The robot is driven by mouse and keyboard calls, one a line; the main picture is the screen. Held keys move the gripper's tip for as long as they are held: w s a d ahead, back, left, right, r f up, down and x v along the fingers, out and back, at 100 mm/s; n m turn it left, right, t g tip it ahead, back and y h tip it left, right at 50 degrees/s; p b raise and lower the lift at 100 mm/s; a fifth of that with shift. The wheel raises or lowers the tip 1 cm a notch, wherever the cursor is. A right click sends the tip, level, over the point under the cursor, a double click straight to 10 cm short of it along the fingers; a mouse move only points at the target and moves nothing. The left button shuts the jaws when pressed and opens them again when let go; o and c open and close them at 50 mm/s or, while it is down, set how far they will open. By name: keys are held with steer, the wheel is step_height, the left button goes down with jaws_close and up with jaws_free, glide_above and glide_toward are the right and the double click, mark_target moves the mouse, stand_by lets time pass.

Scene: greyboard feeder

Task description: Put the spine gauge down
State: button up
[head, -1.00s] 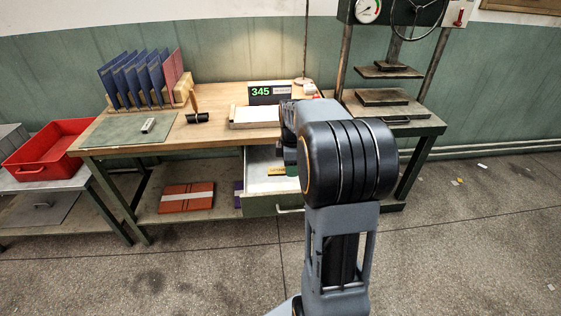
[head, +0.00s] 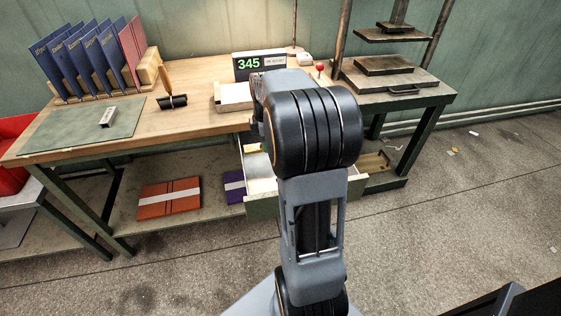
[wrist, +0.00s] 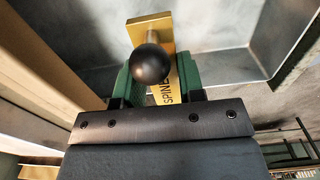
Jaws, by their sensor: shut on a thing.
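The spine gauge (wrist: 148,28) is a brass-yellow piece with a round black knob (wrist: 150,64) and dark lettering that partly reads "SPINE". My gripper (wrist: 155,88) has green fingers on both sides of it and is shut on it. In the wrist view the gauge is over the grey inside of the open drawer (wrist: 225,66); I cannot tell whether it touches the bottom. In the head view my arm hides the gripper and part of the drawer (head: 262,208). A small yellow patch shows at the drawer's back left; I cannot tell what it is.
The workbench (head: 205,75) holds a green mat (head: 75,128), upright blue books (head: 85,60), a black-headed tool (head: 172,102) and a display (head: 258,64) reading 345. A press (head: 392,75) stands right. An orange book (head: 168,198) lies on the lower shelf. Floor at right is open.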

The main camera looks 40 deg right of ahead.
mark_target(269, 170)
step_height(269, 170, down, 10)
steer(key=b, duration=0.3)
steer(key=shift+w+f, duration=0.1)
stand_by(0.3)
steer(key=shift+f, duration=0.15)
steer(key=o, duration=1.1)
step_height(269, 170, up, 12)
steer(key=p, duration=0.3)
